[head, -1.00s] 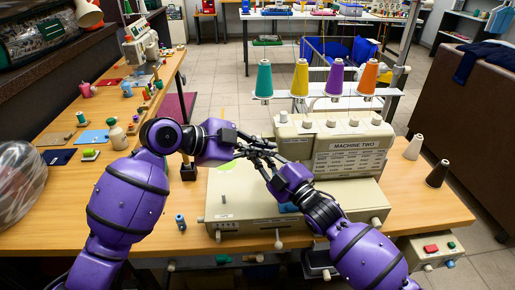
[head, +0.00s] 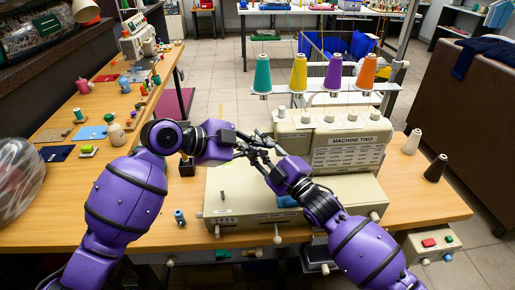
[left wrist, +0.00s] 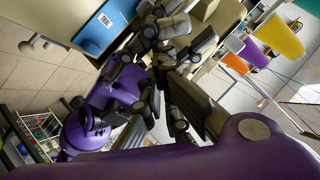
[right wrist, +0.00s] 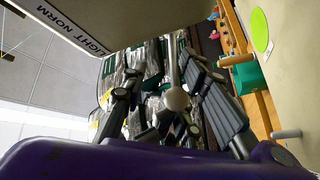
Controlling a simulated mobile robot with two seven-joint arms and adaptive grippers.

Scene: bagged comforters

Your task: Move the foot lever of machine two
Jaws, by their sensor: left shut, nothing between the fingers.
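Machine two (head: 350,158) is a beige sewing machine on the wooden table, with its name on the upper housing. My left gripper (head: 258,146) is at the left end of its head, shut and empty; its dark fingers also show in the left wrist view (left wrist: 168,55). My right gripper (head: 266,163) is close beside it, and the two overlap in the head view. In the right wrist view, the right fingers (right wrist: 170,115) stand apart, with a pale ball-ended lever (right wrist: 175,98) between them. Whether this is the foot lever, or touches a finger, I cannot tell.
Coloured thread cones (head: 298,75) stand behind the machine. A small blue-topped spool (head: 180,217) is on the left front table. A control box (head: 432,245) hangs at the right front.

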